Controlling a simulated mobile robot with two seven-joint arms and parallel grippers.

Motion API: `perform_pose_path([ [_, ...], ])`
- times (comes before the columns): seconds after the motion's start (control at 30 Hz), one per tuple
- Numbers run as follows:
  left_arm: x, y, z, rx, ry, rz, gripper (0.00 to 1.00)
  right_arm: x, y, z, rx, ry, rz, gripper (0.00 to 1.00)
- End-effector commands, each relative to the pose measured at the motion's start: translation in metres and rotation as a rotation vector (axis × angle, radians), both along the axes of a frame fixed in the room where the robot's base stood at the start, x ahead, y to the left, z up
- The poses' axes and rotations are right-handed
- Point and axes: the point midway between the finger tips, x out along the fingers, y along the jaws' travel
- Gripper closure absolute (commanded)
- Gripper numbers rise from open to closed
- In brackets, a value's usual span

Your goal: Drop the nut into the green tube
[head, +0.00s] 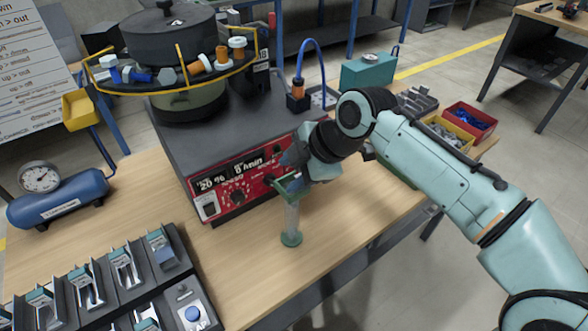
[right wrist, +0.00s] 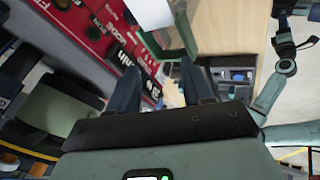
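The tube (head: 291,218) stands upright on the wooden table, clear-sided with a green foot and a green top piece. Its green top also shows in the right wrist view (right wrist: 168,35), just beyond the fingers. My right gripper (right wrist: 158,68) is open, its two dark fingers apart with no nut visible between them. In the head view my right gripper (head: 292,165) is close above the tube's top; contact cannot be told. I cannot pick out the task's nut; the tube's inside is unclear. A pale arm, perhaps my left (right wrist: 284,68), shows small in the right wrist view, its gripper unclear.
The bowl feeder (head: 172,30) carries several coloured bolts and nut-like parts on its rim, above a red control panel (head: 237,190). A black fixture rack (head: 205,300) is front left, a blue tank (head: 60,200) behind it. Red (head: 470,120) and yellow bins stand right.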

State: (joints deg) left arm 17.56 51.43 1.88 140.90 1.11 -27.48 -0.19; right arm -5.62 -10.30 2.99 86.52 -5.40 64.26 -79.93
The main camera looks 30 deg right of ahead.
Motion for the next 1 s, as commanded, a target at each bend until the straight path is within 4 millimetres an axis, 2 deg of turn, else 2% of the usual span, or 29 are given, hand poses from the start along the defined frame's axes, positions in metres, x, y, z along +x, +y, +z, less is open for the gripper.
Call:
perform_pose_path([
  [0.23, 0.000, 0.000, 0.000, 0.000, 0.001, 0.000, 0.57, 0.000, 0.000, 0.001, 0.000, 0.000, 0.000, 0.50],
  [0.37, -0.004, -0.002, 0.004, -0.005, 0.010, -0.004, 0.57, -0.005, -0.003, 0.011, 0.000, -0.001, 0.000, 0.50],
  [0.6, -0.023, -0.010, 0.021, -0.029, 0.061, -0.025, 0.57, -0.029, -0.016, 0.055, 0.001, -0.005, -0.002, 0.50],
  [0.8, -0.030, -0.012, 0.032, -0.036, 0.083, -0.032, 0.57, -0.049, -0.028, 0.090, 0.001, -0.004, -0.001, 0.50],
  [1.0, -0.032, -0.012, 0.036, -0.037, 0.092, -0.034, 0.57, -0.061, -0.034, 0.109, 0.000, -0.001, 0.000, 0.50],
])
